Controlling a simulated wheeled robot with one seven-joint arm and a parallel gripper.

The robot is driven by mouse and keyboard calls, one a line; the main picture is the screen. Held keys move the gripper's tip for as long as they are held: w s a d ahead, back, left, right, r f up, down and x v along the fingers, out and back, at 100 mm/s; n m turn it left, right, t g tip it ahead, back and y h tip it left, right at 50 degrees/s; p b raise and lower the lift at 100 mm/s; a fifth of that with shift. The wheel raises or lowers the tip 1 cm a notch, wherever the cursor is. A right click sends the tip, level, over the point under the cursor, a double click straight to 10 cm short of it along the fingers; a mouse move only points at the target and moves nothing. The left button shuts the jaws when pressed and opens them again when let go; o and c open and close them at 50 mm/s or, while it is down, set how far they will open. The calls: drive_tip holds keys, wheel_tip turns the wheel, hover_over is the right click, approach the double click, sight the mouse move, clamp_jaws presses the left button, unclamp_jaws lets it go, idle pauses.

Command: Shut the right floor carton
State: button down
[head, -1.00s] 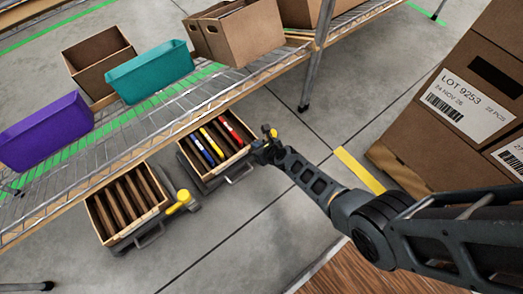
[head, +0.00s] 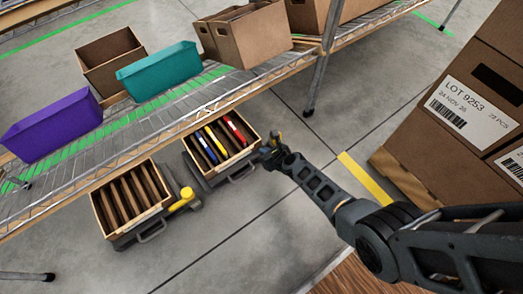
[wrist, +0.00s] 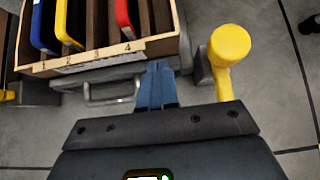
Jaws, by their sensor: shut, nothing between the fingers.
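The right floor carton (head: 233,158) is a tan open-topped box with dark dividers, sitting tilted in a dark grey stand. Blue, yellow and red flat items stand in its slots, and its front rim in the wrist view (wrist: 95,60) is marked 1 to 4. A grey handle (wrist: 110,96) shows below that rim. A yellow lever (wrist: 230,58) stands to the right of the carton. My gripper (head: 268,157) is at the carton's near right corner. In the wrist view its blue fingers (wrist: 158,72) are shut and empty, just in front of the rim and left of the lever; contact cannot be told.
The left floor carton (head: 143,215) sits beside it with its own yellow lever (head: 185,196) between the two. A wire shelf (head: 150,142) with purple (head: 50,124) and teal (head: 158,70) bins stands behind, above the floor. Stacked labelled boxes (head: 465,105) stand at the right. Floor in front is clear.

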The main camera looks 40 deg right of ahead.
drive_tip(key=p+v, duration=0.7)
drive_tip(key=v, duration=0.3)
drive_tip(key=shift+s, duration=0.55)
drive_tip(key=shift+s, duration=0.1)
